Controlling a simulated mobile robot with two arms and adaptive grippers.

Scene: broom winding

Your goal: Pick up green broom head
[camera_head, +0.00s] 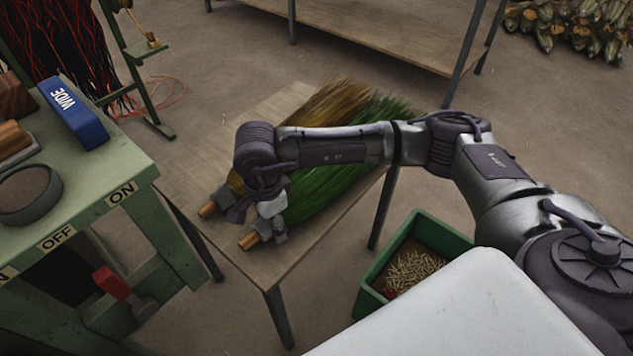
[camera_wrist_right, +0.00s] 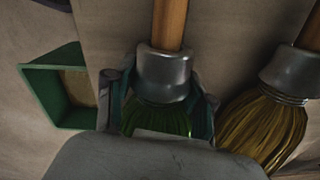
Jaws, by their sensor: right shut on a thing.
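The green broom head (camera_head: 330,188) lies on the low wooden table, its bristles pointing away to the upper right and its short wooden handle stub toward the near edge. My right gripper (camera_head: 274,220) is over its metal collar. In the right wrist view, the fingers (camera_wrist_right: 160,115) sit on either side of the green broom head (camera_wrist_right: 165,75), closed just below the grey collar. The bristles are mostly hidden by the gripper body. A yellow broom head (camera_wrist_right: 265,120) lies beside it, apart from the fingers; it also shows in the head view (camera_head: 335,105). My left gripper is out of view.
The wooden table (camera_head: 290,260) has bare room at its near right. A green bin (camera_head: 372,276) with small pieces stands on the floor right of it. A green workbench (camera_head: 95,185) with a blue block (camera_head: 75,112) stands at left. My arm crosses above the table.

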